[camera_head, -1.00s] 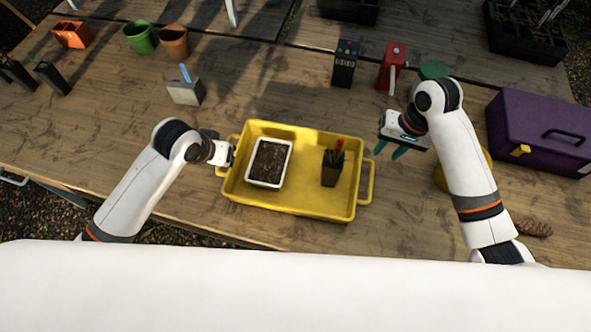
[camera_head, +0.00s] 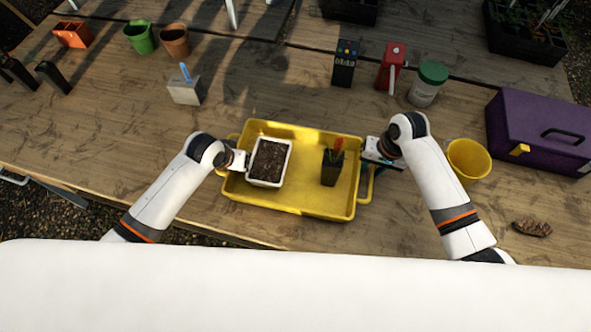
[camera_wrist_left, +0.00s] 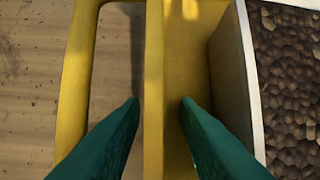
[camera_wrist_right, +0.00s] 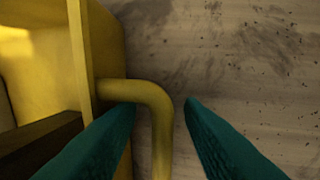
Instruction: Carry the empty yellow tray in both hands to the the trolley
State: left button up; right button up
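The yellow tray (camera_head: 312,199) lies on the wooden table and is not empty. It holds a white box of dark soil (camera_head: 269,162) at left and a small black pot (camera_head: 331,168) with a red-orange item at right. My left gripper (camera_wrist_left: 160,101) is open; its fingers are either side of the tray's left wall (camera_wrist_left: 154,60), one above the handle gap, one inside near the soil box. My right gripper (camera_wrist_right: 160,102) is open, with its fingertips on both sides of the right handle (camera_wrist_right: 162,135). I cannot tell whether either touches. I see no trolley.
A yellow bucket (camera_head: 468,160) and purple toolbox (camera_head: 542,132) stand to the right. A green-lidded jar (camera_head: 428,84), red item (camera_head: 391,68), black device (camera_head: 344,65) and grey block (camera_head: 185,91) stand behind. Bare table lies left of the tray.

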pick_arm(q)
grip_shut()
pick_arm(e)
grip_shut()
pick_arm(q)
jog(key=shift+w+r, duration=0.1)
jog(key=shift+r, duration=0.05)
pick_arm(e)
jog(key=shift+w+r, duration=0.1)
jog(key=shift+r, duration=0.05)
